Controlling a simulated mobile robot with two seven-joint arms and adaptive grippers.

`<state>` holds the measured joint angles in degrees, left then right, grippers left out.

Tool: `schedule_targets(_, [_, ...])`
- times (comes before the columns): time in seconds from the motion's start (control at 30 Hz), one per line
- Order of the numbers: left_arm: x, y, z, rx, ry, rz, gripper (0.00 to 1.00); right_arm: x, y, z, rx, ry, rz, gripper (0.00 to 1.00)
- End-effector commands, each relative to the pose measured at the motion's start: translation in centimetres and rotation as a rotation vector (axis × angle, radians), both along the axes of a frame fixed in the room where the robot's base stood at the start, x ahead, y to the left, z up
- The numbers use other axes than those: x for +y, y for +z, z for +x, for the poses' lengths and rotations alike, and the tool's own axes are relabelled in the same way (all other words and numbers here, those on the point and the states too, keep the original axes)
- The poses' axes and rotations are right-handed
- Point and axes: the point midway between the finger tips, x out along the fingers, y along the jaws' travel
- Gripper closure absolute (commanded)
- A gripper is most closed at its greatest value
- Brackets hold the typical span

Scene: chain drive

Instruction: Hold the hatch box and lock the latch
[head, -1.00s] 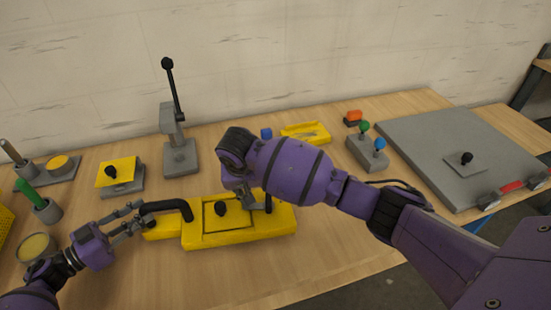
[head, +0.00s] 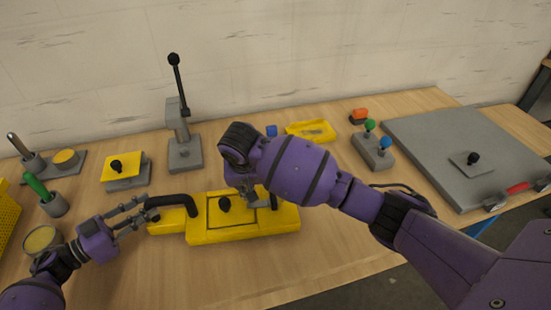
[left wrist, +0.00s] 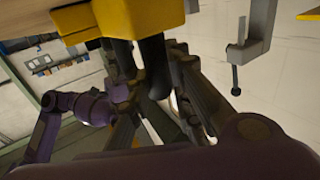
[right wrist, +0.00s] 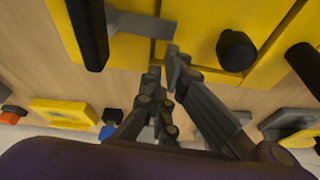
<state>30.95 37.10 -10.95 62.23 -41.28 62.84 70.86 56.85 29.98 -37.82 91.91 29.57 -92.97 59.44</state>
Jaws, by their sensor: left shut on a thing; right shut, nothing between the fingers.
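The yellow hatch box (head: 232,235) sits at the table's front middle. A black knob (head: 224,203) stands on its lid. My left gripper (head: 146,207) is shut on the black handle (head: 178,199) at the box's left end; the handle also shows between the fingers in the left wrist view (left wrist: 156,70). My right gripper (right wrist: 170,62) is shut and empty beside the grey latch bar (right wrist: 140,25), between the black latch post (right wrist: 88,32) and the knob. I cannot tell whether it touches the bar. In the head view my right wrist partly hides the latch.
A grey lever stand (head: 184,152) rises behind the box. A yellow tray (head: 312,130) and a joystick block (head: 372,150) stand behind to the right. A large grey panel (head: 440,140) fills the right. Cups and a yellow-topped block (head: 124,168) crowd the left. The front strip is clear.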

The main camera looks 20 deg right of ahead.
Motion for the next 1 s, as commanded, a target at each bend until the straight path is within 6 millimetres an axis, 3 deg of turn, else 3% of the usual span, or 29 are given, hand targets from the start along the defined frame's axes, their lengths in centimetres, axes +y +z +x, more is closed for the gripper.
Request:
schedule_targets(0.3, [0.0, 0.2, 0.1, -0.004, 0.001, 0.0, 1.0, 0.6, 6.7, -2.0, -0.009, 0.004, 0.002, 1.0])
schedule_targets(0.53, [0.0, 0.2, 0.1, -0.004, 0.001, 0.0, 1.0, 0.8, 9.7, -3.2, -0.004, 0.002, 0.001, 1.0])
schedule_targets(0.87, [0.0, 0.1, 0.1, -0.003, 0.0, 0.001, 1.0, 0.2, 8.0, -2.3, -0.001, 0.032, 0.001, 1.0])
schedule_targets(1.0, [0.0, 0.1, 0.1, -0.003, 0.0, 0.001, 1.0, 0.0, 6.4, -1.8, 0.001, 0.031, 0.0, 1.0])
